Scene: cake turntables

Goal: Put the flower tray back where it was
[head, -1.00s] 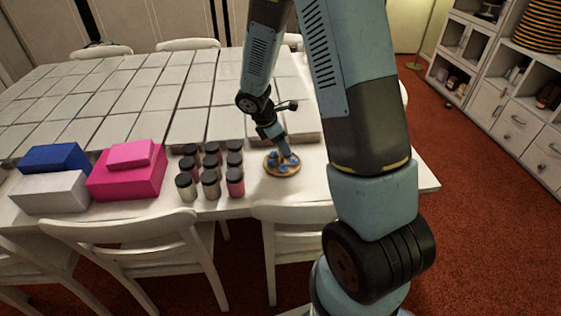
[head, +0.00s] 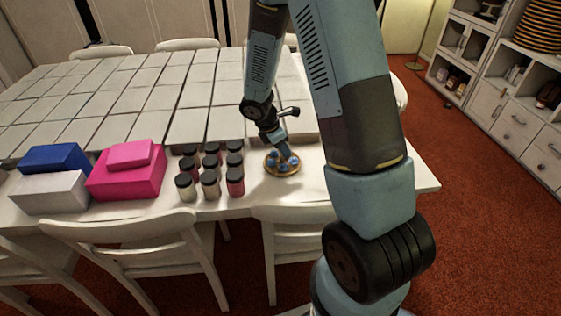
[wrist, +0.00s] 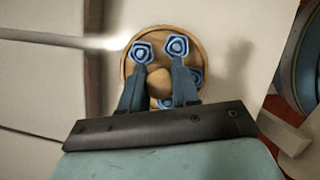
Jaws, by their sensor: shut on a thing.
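The flower tray (head: 269,168) is a small round wooden tray with several blue flowers, at the right part of the white table. In the wrist view, the tray (wrist: 128,72) fills the top middle, with a round tan middle between the flowers. My gripper (wrist: 160,68) points down at it, one finger on each side of the middle, and is shut on it. In the head view my gripper (head: 290,158) is over the tray and hides part of it. I cannot tell whether the tray touches the table.
Several dark-lidded jars (head: 210,183) stand just left of the tray. Pink boxes (head: 125,178), a white box (head: 48,193) and a blue box (head: 55,158) are farther left. Pale square panels (head: 120,97) cover the table behind. Bare tabletop (head: 350,185) lies right of the tray.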

